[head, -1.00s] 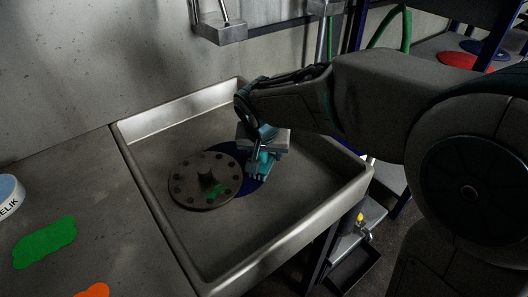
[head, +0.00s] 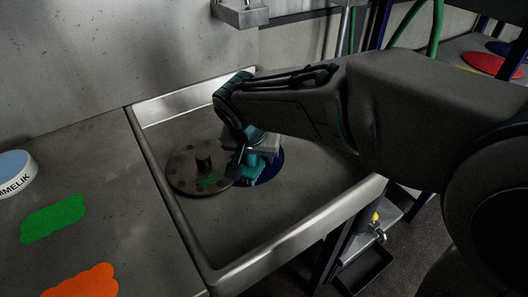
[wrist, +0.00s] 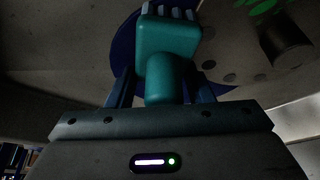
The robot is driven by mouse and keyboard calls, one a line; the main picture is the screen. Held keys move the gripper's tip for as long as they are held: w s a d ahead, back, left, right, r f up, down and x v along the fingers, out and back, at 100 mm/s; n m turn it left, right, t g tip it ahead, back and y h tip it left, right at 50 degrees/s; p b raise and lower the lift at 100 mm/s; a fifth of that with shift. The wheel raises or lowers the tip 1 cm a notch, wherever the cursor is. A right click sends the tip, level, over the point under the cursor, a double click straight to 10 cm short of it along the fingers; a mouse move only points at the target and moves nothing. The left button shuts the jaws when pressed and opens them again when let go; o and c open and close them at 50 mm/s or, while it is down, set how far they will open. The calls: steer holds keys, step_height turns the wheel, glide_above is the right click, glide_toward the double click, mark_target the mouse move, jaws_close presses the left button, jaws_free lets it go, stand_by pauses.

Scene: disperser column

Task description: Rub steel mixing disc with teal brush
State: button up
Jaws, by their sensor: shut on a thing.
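The steel mixing disc (head: 183,172) lies in the metal sink basin, with a central hub, a ring of holes and a green smear (head: 208,181) on its right part. My gripper (head: 243,165) is shut on the teal brush (head: 254,168), at the disc's right edge, above a dark blue round patch (head: 272,166). In the wrist view the teal brush (wrist: 168,50) sticks out from between my fingers, its bristles pointing away. The disc's hub (wrist: 285,42) and the green smear (wrist: 262,8) are at the upper right there. I cannot tell whether the bristles touch the disc.
The sink's raised rim (head: 290,247) surrounds the work area. A counter on the left holds a green patch (head: 53,218), an orange patch (head: 82,283) and a round labelled container (head: 15,174). A grey fixture (head: 240,13) hangs on the back wall. The basin's front is clear.

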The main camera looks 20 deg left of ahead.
mark_target(243, 162)
steer(key=shift+s+a+f+b, duration=0.15)
steer(key=shift+s+a+b, duration=0.45)
steer(key=shift+s+a, duration=0.75)
steer(key=shift+s, duration=0.25)
steer(key=shift+w+d+r, duration=0.15)
steer(key=shift+w+d, duration=0.5)
steer(key=shift+w, duration=0.1)
steer(key=shift+w+d+r, duration=0.1)
steer(key=shift+w+d, duration=0.55)
steer(key=shift+w, duration=0.1)
steer(key=shift+w+d+f, duration=0.15)
steer(key=shift+w+d, duration=1.05)
steer(key=shift+w, duration=0.15)
steer(key=shift+w+d+p, duration=0.3)
steer(key=shift+w+d, duration=0.9)
steer(key=shift+w, duration=0.25)
steer(key=shift+r+p, duration=2.2)
steer(key=shift+r, duration=0.9)
steer(key=shift+r, duration=0.1)
